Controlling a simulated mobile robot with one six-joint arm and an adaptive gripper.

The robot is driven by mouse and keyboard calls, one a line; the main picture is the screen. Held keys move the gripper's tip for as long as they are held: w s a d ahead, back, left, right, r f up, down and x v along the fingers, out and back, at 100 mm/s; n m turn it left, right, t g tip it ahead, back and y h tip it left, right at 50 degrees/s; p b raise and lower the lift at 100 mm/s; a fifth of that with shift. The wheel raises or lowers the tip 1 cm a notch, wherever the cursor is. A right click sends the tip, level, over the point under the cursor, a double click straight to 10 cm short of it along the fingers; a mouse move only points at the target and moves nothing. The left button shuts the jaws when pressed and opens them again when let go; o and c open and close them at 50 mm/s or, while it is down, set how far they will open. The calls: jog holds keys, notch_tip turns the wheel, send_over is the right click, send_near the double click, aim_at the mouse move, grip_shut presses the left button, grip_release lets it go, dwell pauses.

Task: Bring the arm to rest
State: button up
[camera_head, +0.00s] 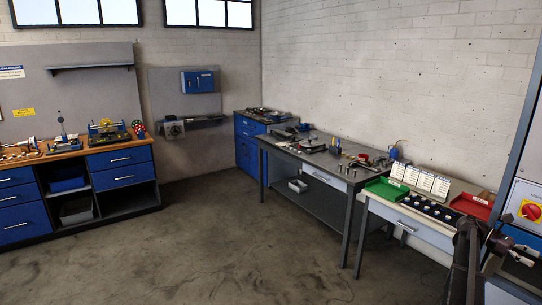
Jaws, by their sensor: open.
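My arm (464,262) shows dark at the lower right, in front of the small table with the trays. My gripper (508,252) is at its end, small and dark, at the right edge of the picture. It is open, and I see nothing held in it.
The small table (414,229) bears a green tray (387,189), a red tray (472,206) and white cards (420,180). A grey workbench (308,157) with tools stands beside it. A blue-drawer bench (118,171) is at left. The middle floor is clear.

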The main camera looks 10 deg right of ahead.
jog(key=w+a+f+t+b, duration=0.4)
jog(key=a+f, duration=0.4)
jog(key=a, duration=0.3)
jog(key=w+a+f+m+t+b, duration=0.1)
jog(key=w+a+f+t+b, duration=0.25)
jog(key=a+f, duration=0.6)
jog(key=w+a+f+t+b, duration=0.35)
jog(key=a+f, duration=0.35)
jog(key=a, duration=0.5)
jog(key=a+f+m+t+y+b, duration=0.1)
jog(key=a+f+t+y+b, duration=0.3)
jog(key=a, duration=0.6)
jog(key=a+f+m+g+h+b, duration=0.1)
jog(key=a+f+b, duration=0.1)
jog(key=a+f, duration=0.55)
jog(key=s+a+f+m+t+y+b, duration=0.1)
jog(key=s+a+f+y+b, duration=0.1)
jog(key=a, duration=0.7)
jog(key=s+a+f+m+t+y+b, duration=0.1)
jog(key=s+a+y+b, duration=0.1)
jog(key=a, duration=0.7)
notch_tip(320, 180, up, 18)
jog(key=p, duration=1.9)
jog(key=shift+s+d+r, duration=0.15)
jog(key=shift+d+r, duration=0.1)
jog(key=shift+d, duration=0.05)
jog(key=shift+c, duration=1.2)
